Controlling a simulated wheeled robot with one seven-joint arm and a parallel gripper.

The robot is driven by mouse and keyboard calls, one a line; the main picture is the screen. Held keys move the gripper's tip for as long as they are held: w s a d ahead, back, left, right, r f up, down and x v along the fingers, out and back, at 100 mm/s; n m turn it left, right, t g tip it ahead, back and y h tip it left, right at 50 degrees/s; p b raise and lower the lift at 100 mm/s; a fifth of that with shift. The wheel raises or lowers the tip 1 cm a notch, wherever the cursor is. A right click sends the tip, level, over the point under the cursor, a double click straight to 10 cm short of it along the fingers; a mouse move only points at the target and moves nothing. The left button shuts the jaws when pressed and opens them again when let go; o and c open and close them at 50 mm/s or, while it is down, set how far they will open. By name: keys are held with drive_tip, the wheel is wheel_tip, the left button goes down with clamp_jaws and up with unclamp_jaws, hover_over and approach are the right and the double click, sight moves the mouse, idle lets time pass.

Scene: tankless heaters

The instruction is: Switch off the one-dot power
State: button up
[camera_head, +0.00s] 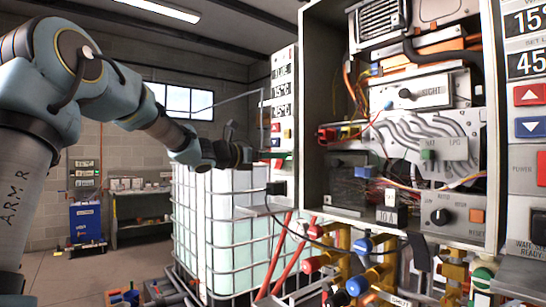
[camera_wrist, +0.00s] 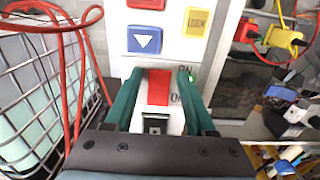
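A red rocker switch (camera_wrist: 158,88) sits on a white panel (camera_wrist: 165,15) in the wrist view, with ON printed above right and a partly covered second label beside it. My gripper (camera_wrist: 159,76) is open, its two teal fingers on either side of the switch; I cannot tell whether they touch the panel. A black socket (camera_wrist: 155,123) is just below the switch. In the head view, my gripper (camera_head: 250,156) is at the narrow left display panel (camera_head: 283,90), and the switch cannot be made out there. I see no clear dot mark.
A blue down-arrow button (camera_wrist: 144,40) and a yellow button (camera_wrist: 197,22) are above the switch. The open heater cabinet (camera_head: 320,110) with loose wires is to the right. A caged white tank (camera_head: 215,215) and red hoses (camera_head: 282,255) are below and left.

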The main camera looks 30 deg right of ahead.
clamp_jaws()
drive_tip(key=shift+f+b, duration=0.2)
drive_tip(key=shift+b, duration=0.4)
drive_tip(key=h+b, duration=0.1)
drive_tip(key=b, duration=0.3)
drive_tip(key=shift+a+f, duration=0.1)
drive_tip(key=shift+f, duration=0.3)
drive_tip(key=h+b, duration=0.1)
drive_tip(key=b, duration=0.5)
drive_tip(key=shift+a+f, duration=0.1)
drive_tip(key=shift+f, duration=0.25)
drive_tip(key=h+b, duration=0.1)
drive_tip(key=b, duration=0.4)
drive_tip(key=t+h+b, duration=0.1)
drive_tip(key=b, duration=0.3)
drive_tip(key=shift+a+f+h+b, duration=0.1)
drive_tip(key=shift+f+h+b, duration=0.1)
drive_tip(key=shift+h+b, duration=0.2)
drive_tip(key=h+b, duration=0.1)
drive_tip(key=b, duration=0.2)
drive_tip(key=shift+r+b, duration=0.1)
drive_tip(key=shift+b, duration=0.2)
drive_tip(key=shift+r, duration=0.1)
